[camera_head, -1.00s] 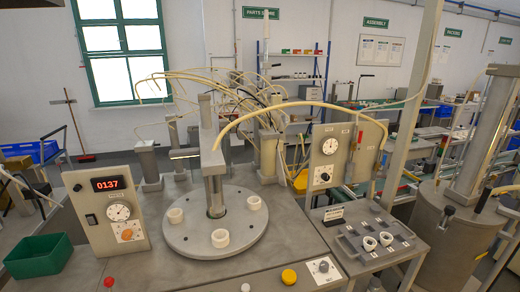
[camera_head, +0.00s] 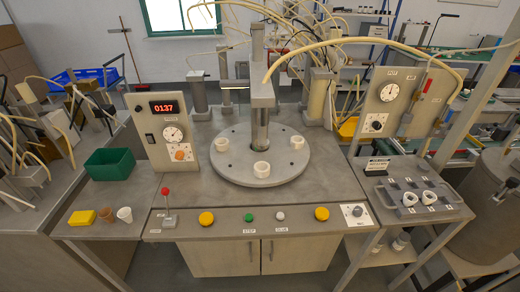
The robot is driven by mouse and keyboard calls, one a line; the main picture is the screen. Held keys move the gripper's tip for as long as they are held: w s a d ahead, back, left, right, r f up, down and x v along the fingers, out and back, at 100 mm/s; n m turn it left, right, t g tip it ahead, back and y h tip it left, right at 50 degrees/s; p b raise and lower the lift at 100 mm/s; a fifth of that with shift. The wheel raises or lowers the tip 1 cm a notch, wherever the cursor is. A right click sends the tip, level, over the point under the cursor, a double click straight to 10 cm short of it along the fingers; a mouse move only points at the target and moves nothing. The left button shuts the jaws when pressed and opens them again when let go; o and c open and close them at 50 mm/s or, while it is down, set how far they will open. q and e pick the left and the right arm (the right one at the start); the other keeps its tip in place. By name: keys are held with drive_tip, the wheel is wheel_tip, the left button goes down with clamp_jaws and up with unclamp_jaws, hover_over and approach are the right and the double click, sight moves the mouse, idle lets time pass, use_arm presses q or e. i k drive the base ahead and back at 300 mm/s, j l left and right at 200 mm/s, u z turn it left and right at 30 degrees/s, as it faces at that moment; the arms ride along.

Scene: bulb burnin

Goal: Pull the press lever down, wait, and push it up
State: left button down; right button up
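A small lever with a red ball knob (camera_head: 166,191) stands roughly upright at the front left of the workbench, on a small base. A press column (camera_head: 261,90) rises over a round grey turntable (camera_head: 232,168) that carries several white ring-shaped holders. A second handle with a red grip (camera_head: 428,88) is on the grey gauge panel at right; its end points up. Labels near both are too small to read. Neither of my grippers is in view.
A panel with a red display reading 0137 (camera_head: 168,107) stands left of the turntable. Yellow, green and white buttons line the bench front. A green bin (camera_head: 109,162), yellow block (camera_head: 82,217) and two cups sit at left. A grey tray (camera_head: 418,198) with white sockets is at right.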

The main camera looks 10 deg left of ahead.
sight(165, 192)
drive_tip(key=u, duration=1.35)
